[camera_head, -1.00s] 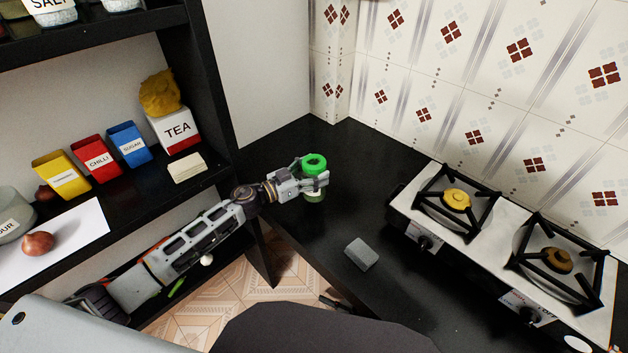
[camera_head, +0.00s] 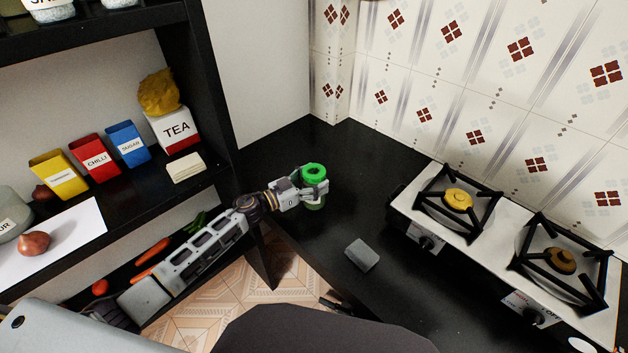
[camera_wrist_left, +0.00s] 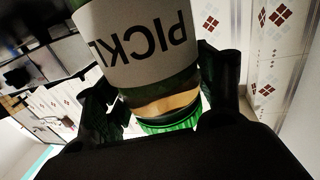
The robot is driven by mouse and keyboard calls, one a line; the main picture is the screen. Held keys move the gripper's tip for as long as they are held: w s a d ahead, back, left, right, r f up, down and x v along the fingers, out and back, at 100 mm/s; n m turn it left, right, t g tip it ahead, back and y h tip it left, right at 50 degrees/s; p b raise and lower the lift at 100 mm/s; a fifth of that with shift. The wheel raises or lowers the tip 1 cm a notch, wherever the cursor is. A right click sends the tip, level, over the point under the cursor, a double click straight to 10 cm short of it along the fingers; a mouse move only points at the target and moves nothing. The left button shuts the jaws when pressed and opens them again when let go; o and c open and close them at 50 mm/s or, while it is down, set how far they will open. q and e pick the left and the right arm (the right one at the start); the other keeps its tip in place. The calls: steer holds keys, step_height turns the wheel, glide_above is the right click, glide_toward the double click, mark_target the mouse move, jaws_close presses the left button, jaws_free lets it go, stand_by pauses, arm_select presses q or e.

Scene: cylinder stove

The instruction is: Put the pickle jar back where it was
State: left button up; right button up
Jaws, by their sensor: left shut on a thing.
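I cannot tell whether the jar's base touches the counter. My right gripper is not in view.
A grey block (camera_head: 361,255) lies on the counter near its front edge. A two-burner stove (camera_head: 480,228) is to the right. A shelf (camera_head: 215,150) with a tea box (camera_head: 177,130) and coloured containers stands on the left. The counter behind the jar is bare.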

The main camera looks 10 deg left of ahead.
arm_select(q)
steer(key=o, duration=1.2)
steer(key=shift+f, duration=0.15)
steer(key=o, duration=0.4)
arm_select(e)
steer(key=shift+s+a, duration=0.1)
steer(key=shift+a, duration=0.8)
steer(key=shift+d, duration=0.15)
